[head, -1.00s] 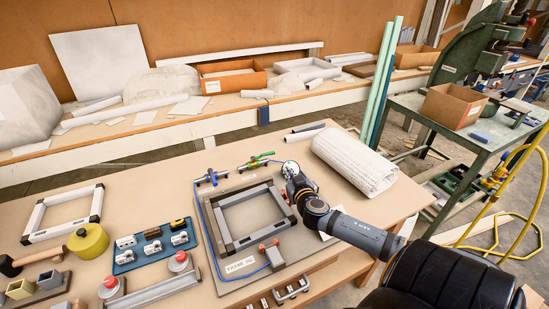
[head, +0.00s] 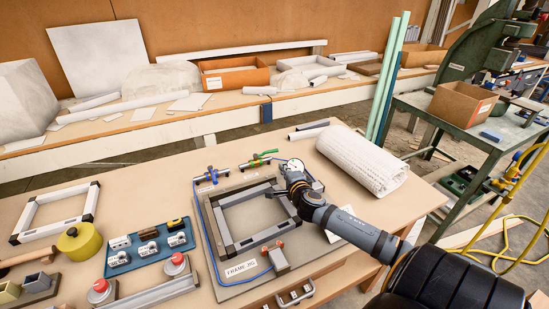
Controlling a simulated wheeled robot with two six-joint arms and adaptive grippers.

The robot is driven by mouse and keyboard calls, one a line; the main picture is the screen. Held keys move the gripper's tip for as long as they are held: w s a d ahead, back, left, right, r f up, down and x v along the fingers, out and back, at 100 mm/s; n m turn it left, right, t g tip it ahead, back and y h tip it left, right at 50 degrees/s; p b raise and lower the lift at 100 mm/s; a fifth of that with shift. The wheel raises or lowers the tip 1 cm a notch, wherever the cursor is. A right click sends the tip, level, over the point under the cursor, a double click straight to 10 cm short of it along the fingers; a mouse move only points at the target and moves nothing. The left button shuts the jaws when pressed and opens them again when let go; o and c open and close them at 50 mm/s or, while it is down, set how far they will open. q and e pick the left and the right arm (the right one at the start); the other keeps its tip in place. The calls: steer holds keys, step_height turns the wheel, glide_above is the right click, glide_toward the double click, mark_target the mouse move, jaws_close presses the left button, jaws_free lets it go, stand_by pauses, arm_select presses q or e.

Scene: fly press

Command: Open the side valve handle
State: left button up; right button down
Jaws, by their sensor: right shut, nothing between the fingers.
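A small valve with a blue handle (head: 212,175) stands at the back left corner of the frame jig (head: 240,268). A second valve with a green handle (head: 258,159) stands behind the jig, to its right. I cannot tell which is the side valve. My right gripper (head: 281,198) is shut and empty over the right side of the jig's grey frame (head: 229,249). It is apart from both handles, to the right and front of them. My right wrist hides part of the frame. My left gripper is not in view.
A round gauge (head: 293,165) stands just behind my right gripper. A blue hose (head: 204,240) runs along the jig's left edge. A white textured roll (head: 362,162) lies to the right. A blue tray (head: 150,249) with small fittings sits left of the jig.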

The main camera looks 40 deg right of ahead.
glide_toward(273, 150)
steer(key=x, duration=0.3)
steer(key=p+x, duration=0.1)
steer(key=x, duration=0.1)
steer(key=shift+w+a+f, duration=0.25)
steer(key=shift+w+d+f, duration=0.2)
steer(key=shift+w, duration=0.3)
steer(key=shift+w+d+f+b, duration=0.35)
steer(key=shift+w+b, duration=0.15)
steer(key=shift+b, duration=0.7)
steer(key=shift+w+d+r+b, duration=0.1)
steer(key=shift+r+b, duration=0.1)
steer(key=shift+b, duration=0.2)
steer(key=shift+r, duration=0.4)
